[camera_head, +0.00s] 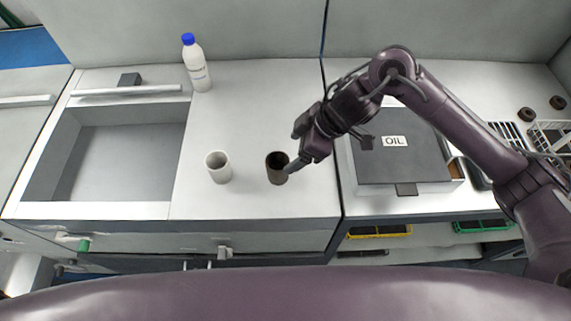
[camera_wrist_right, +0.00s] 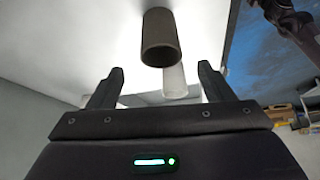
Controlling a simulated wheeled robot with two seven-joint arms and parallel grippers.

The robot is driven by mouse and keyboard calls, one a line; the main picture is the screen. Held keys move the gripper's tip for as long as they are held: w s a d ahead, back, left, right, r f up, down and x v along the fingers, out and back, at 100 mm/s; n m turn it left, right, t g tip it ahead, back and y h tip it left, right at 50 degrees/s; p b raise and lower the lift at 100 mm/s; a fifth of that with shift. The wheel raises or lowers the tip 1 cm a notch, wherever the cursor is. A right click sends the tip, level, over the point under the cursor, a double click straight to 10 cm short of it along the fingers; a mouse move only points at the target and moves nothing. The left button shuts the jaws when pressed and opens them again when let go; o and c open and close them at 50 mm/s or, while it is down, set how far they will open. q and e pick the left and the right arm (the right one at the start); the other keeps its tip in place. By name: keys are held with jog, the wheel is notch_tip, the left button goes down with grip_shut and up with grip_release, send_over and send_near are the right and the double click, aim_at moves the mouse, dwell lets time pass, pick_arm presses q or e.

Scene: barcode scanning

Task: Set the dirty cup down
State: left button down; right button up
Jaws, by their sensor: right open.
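The dirty cup (camera_head: 276,168) is dark brown and stands upright on the white counter, right of a clean white cup (camera_head: 218,167). My right gripper (camera_head: 297,152) is at the dirty cup's right side in the head view. In the right wrist view the dirty cup (camera_wrist_right: 160,38) is ahead of the gripper (camera_wrist_right: 160,88), whose two fingers are spread apart with nothing held between them. The white cup (camera_wrist_right: 175,81) shows behind it. My left gripper is not in view.
A sink basin (camera_head: 125,155) lies to the left. A white bottle with a blue cap (camera_head: 196,66) stands at the back. A grey box marked OIL (camera_head: 400,165) is to the right. The counter front of the cups is clear.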

jog(key=v, duration=0.4)
jog(key=shift+s+r, duration=0.1)
jog(key=shift+r, duration=0.2)
jog(key=shift+d, duration=0.15)
jog(key=shift+d, duration=0.1)
